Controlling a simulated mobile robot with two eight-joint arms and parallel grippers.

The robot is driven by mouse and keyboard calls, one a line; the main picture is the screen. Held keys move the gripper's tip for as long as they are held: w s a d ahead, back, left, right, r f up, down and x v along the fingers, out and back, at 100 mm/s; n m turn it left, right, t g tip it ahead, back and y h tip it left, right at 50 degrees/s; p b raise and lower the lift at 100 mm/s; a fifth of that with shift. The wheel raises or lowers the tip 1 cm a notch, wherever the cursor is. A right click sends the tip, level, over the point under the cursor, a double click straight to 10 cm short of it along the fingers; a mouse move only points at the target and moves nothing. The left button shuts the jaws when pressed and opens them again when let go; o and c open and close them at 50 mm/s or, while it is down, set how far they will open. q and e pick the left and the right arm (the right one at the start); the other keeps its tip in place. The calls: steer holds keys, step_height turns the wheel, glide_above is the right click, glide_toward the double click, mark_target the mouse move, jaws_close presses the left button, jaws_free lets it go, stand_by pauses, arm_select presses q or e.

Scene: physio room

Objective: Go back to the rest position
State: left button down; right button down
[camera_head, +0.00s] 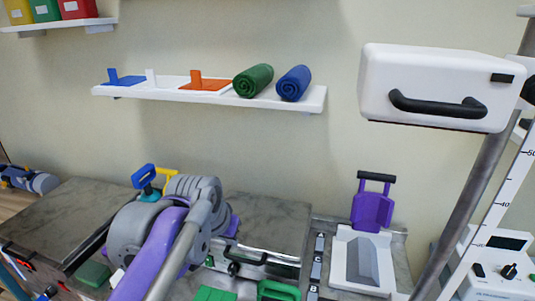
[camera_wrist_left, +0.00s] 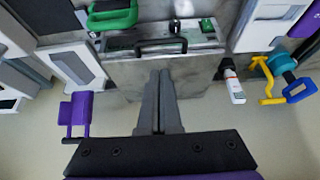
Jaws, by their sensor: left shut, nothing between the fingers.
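My left arm, grey and purple, comes up from the bottom of the head view, over the counter (camera_head: 278,215). Its own bulk hides most of its gripper there. In the left wrist view, my left gripper (camera_wrist_left: 161,78) has its two dark fingers together, with nothing between them. The fingers point toward the counter front and a dark bar handle (camera_wrist_left: 165,45), and appear apart from it. My right gripper is in neither view.
A purple piece with a black handle (camera_head: 373,205) stands behind a white tray (camera_head: 343,277) with a grey wedge. A blue and yellow tool (camera_head: 147,178) is behind my arm. A wall shelf (camera_head: 308,100) holds rolled towels. A white box (camera_head: 430,75) hangs at upper right.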

arm_select(q)
steer(key=s+a+f+n, duration=0.1)
steer(key=s+a+f, duration=0.1)
steer(key=s+f, duration=0.7)
steer(key=s+a+f+n+y, duration=0.1)
steer(key=s+a+f, duration=0.2)
steer(key=s+f, duration=0.7)
steer(key=shift+s+a+f, duration=0.25)
steer(key=shift+s+f, duration=0.05)
steer(key=shift+f, duration=0.5)
